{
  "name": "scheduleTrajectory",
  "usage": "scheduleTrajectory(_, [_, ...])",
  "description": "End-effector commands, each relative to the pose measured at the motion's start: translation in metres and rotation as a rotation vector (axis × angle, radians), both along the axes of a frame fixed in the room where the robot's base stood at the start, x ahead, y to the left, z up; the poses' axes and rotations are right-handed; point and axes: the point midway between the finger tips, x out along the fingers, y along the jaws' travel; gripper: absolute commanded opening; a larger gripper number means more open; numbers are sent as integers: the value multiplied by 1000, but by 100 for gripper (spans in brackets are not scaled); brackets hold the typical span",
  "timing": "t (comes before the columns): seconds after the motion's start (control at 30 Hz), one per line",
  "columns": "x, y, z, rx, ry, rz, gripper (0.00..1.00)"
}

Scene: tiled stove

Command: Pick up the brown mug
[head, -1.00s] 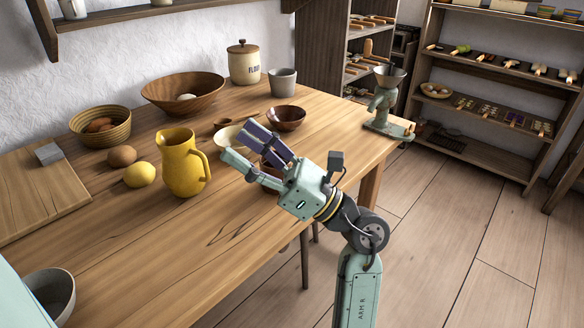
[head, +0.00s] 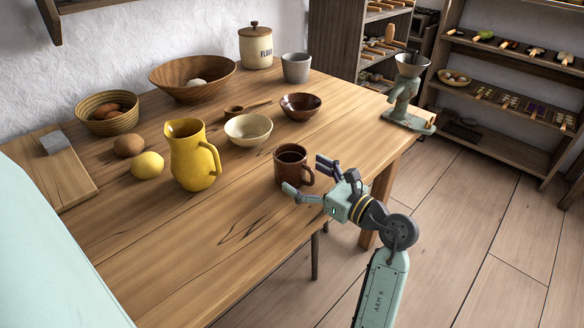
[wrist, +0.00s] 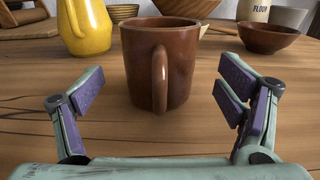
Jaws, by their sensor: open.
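The brown mug (head: 289,165) stands upright on the wooden table near its front right edge, with dark contents or a dark inside. In the wrist view the mug (wrist: 150,62) is centred ahead, its handle facing the camera. My gripper (head: 307,178) is open and low over the table edge, just to the right and in front of the mug. In the wrist view its spread fingers (wrist: 158,104) lie either side of the mug's width, with the mug a little beyond the fingertips. Nothing is between them.
A yellow jug (head: 193,158) stands left of the mug. A cream bowl (head: 248,130) and a dark brown bowl (head: 301,107) stand behind it. A metal grinder (head: 405,95) sits at the table's right corner. The table's front left is clear.

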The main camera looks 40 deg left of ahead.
Motion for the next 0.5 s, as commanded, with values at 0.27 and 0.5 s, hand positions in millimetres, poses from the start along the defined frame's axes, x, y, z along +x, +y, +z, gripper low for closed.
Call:
scheduleTrajectory(0.27, [1,40,8,1,1,5,87])
scheduleTrajectory(0.5, [2,45,5,1,0,2,87])
